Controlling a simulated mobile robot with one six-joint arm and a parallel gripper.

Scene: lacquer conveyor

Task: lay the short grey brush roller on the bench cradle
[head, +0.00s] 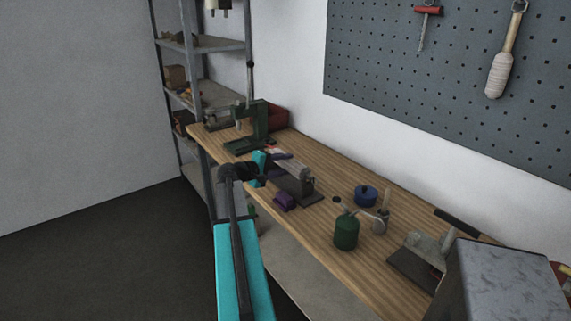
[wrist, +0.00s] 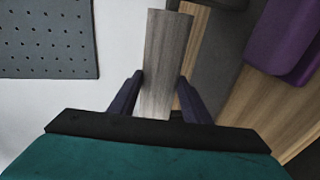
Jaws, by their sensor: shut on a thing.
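My gripper (wrist: 158,90) is shut on the short grey brush roller (wrist: 166,62), which sticks out beyond the dark fingertips in the wrist view. In the head view the roller (head: 293,168) shows as a streaked grey bar leading right from my gripper (head: 279,156). Below it is a dark base (head: 291,188) on the bench, which looks like the bench cradle. Part of a dark grey surface (wrist: 214,55) shows beside the roller in the wrist view. The roller hides part of the base, and I cannot tell whether they touch.
A purple block (head: 284,201) lies close by at the bench front. A green press-like tool (head: 256,122) and red bin (head: 277,117) stand behind. A green canister (head: 346,233), blue round container (head: 366,195) and lever tool (head: 430,248) stand to the right on the bench (head: 330,180).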

